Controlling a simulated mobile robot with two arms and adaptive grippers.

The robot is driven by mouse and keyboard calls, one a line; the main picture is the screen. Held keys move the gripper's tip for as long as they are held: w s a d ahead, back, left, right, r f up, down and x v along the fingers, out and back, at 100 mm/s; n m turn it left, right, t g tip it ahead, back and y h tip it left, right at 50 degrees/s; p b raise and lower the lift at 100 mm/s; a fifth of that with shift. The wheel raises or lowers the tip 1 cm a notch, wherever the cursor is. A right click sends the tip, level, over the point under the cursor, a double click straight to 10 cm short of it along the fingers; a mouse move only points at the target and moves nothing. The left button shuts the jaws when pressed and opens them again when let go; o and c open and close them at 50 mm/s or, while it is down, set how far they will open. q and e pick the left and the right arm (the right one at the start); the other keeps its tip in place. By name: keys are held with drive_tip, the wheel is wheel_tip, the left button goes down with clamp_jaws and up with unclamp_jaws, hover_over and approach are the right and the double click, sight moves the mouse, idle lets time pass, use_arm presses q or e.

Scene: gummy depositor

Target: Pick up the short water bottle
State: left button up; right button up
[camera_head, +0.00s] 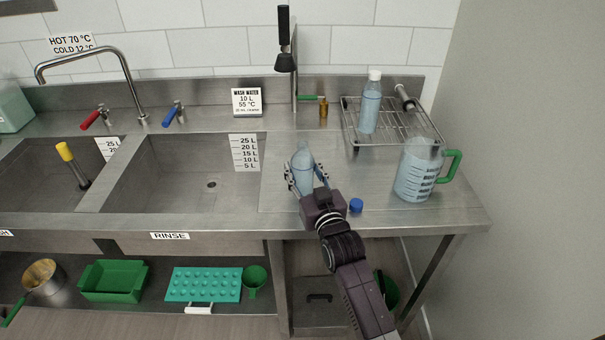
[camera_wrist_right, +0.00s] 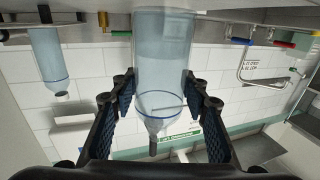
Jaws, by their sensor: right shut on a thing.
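The short water bottle (camera_head: 303,172) is a pale blue, clear bottle with a narrow neck, and it stands upright on the steel counter right of the sink. My right gripper (camera_head: 306,180) is shut on it, with one finger on each side. In the right wrist view, which is upside down, the bottle (camera_wrist_right: 163,60) sits between the two dark finger pads of my right gripper (camera_wrist_right: 158,112). The gripper and arm hide part of its lower front in the head view. My left gripper is not in view.
A blue cap (camera_head: 356,205) lies on the counter right of the gripper. A measuring jug (camera_head: 413,178) with a green handle stands further right. A taller bottle (camera_head: 370,105) with a white cap stands on the wire rack (camera_head: 400,138). The rinse sink (camera_head: 190,170) lies to the left.

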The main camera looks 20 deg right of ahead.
wheel_tip(320, 180, up, 19)
drive_tip(key=shift+f+b, duration=0.15)
drive_tip(key=shift+b, duration=0.2)
